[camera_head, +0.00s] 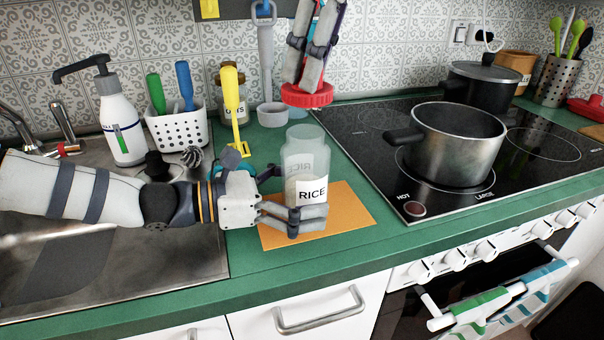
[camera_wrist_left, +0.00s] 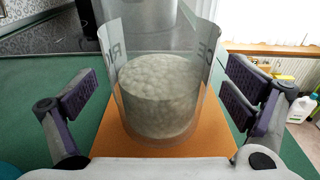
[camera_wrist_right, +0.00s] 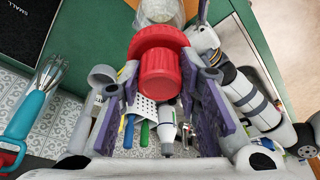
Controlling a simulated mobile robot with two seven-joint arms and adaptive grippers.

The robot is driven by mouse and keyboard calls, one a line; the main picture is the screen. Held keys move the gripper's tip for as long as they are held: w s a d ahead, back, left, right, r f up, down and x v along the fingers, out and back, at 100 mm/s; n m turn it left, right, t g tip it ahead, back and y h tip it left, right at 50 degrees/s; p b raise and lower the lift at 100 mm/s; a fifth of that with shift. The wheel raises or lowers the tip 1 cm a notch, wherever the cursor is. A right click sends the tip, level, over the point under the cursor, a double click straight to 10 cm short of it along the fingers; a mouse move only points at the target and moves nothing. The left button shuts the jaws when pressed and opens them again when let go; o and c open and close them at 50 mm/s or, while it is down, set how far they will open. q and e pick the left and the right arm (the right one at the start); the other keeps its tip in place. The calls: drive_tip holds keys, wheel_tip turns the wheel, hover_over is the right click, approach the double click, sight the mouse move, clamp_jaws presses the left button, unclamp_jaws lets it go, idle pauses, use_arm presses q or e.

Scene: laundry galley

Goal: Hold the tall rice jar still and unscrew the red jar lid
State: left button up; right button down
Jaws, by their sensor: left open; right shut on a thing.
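The clear rice jar (camera_head: 306,160), labelled RICE, stands upright and open-mouthed on an orange mat (camera_head: 350,208). In the left wrist view the jar (camera_wrist_left: 160,95) holds pale rice. My left gripper (camera_head: 298,205) is open, its fingers on both sides of the jar with visible gaps. My right gripper (camera_head: 312,70) is shut on the red jar lid (camera_head: 307,96) and holds it in the air above the jar, clear of its mouth. The lid also shows between the fingers in the right wrist view (camera_wrist_right: 160,75).
A steel pot (camera_head: 455,145) stands on the black hob to the right. A yellow brush (camera_head: 233,105), a small grey cup (camera_head: 272,114) and a white utensil basket (camera_head: 178,128) stand behind and left. The sink (camera_head: 110,270) is left. Green counter is bare in front.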

use_arm(q)
drive_tip(key=shift+v, duration=3.75)
drive_tip(key=v, duration=1.1)
drive_tip(key=shift+a, duration=0.25)
drive_tip(key=shift+s+a, duration=0.15)
drive_tip(key=shift+a, duration=0.15)
